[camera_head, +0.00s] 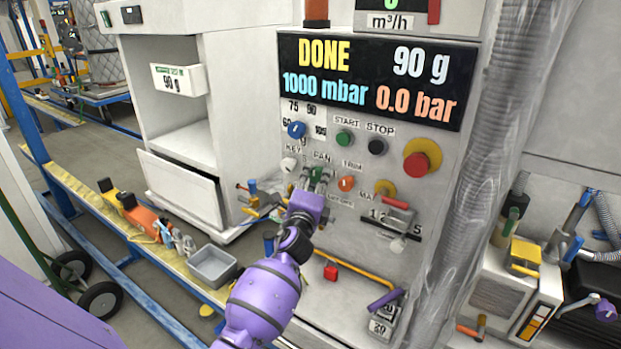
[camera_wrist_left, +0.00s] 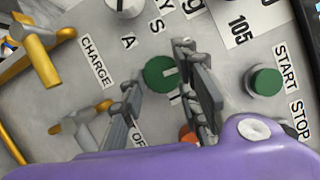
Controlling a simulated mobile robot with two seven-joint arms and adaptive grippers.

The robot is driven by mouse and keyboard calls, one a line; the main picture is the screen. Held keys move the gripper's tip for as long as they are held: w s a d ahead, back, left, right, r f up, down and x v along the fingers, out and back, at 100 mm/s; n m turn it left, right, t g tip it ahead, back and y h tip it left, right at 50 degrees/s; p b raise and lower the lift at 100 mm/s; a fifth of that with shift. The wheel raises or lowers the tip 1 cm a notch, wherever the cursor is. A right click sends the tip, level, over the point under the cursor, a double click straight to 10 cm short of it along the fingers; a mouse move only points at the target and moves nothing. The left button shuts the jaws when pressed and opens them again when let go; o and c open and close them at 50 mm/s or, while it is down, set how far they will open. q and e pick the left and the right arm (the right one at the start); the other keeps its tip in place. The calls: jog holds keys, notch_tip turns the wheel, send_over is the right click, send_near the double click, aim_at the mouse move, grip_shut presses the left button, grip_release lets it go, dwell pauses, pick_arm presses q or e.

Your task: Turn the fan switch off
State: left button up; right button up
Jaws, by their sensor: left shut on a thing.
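The fan switch is a round green knob (camera_wrist_left: 158,73) on the grey panel, seen between my fingers in the left wrist view. My left gripper (camera_head: 314,178) is at the panel just below the FAN label in the head view, and its fingers mostly hide the switch there. In the left wrist view the gripper (camera_wrist_left: 163,80) has one finger on each side of the green knob and is shut on it. A pale slot mark shows on the knob, partly covered by a finger. My right gripper is in neither view.
The display (camera_head: 378,80) reads DONE, 90 g, 1000 mbar and 0.0 bar. Close by are the blue selector (camera_head: 296,129), green start button (camera_head: 344,138), black stop button (camera_head: 377,146), orange knob (camera_head: 346,183) and red emergency button (camera_head: 417,165). Yellow valve handles (camera_wrist_left: 42,55) stick out beside the gripper.

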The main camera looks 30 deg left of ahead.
pick_arm(q)
jog(key=shift+s+a+f+n+g, duration=0.1)
jog(key=shift+a+f+n+g, duration=0.05)
jog(key=shift+a+n+g, duration=0.2)
dwell(0.3)
jog(key=o, duration=1.1)
jog(key=shift+c, duration=0.2)
jog(key=shift+d, duration=0.2)
jog(key=shift+s+d, duration=0.15)
jog(key=shift+s, duration=0.2)
jog(key=v, duration=1.1)
jog(key=shift+s+f, duration=0.1)
jog(key=shift+f, duration=0.05)
